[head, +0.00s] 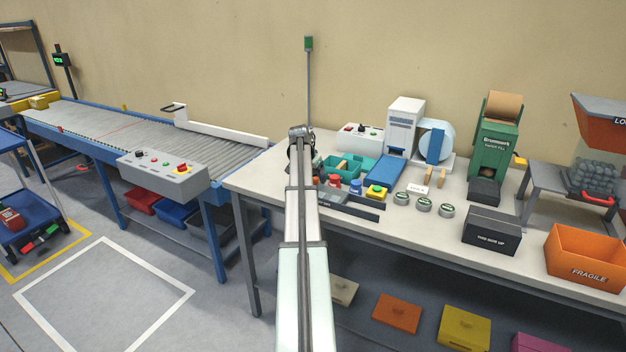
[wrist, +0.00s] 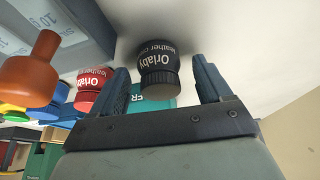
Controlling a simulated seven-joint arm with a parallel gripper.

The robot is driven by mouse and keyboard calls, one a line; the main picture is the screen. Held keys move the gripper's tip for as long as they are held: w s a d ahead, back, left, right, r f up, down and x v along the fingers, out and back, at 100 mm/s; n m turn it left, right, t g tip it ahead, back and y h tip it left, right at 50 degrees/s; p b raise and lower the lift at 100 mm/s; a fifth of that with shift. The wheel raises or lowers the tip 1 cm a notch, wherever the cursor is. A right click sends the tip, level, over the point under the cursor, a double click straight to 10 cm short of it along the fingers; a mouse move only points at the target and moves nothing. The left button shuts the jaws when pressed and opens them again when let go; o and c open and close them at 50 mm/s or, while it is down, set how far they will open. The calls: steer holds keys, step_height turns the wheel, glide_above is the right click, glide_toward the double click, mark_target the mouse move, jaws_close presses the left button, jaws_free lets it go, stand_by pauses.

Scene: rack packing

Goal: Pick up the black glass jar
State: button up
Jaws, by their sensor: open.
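Nothing is held. In the head view my arm covers most of my gripper, and I cannot make out the black jar there.
A red jar (wrist: 90,88) stands close beside the left finger, with a blue jar (wrist: 60,98) past it. A brown-orange bottle-shaped thing (wrist: 30,72) is farther left. In the head view, a teal bin (head: 372,168) and round tins (head: 424,205) share the bench (head: 400,238).

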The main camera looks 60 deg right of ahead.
steer(key=shift+c, duration=0.3)
steer(key=c, duration=1.1)
steer(key=shift+c, duration=0.2)
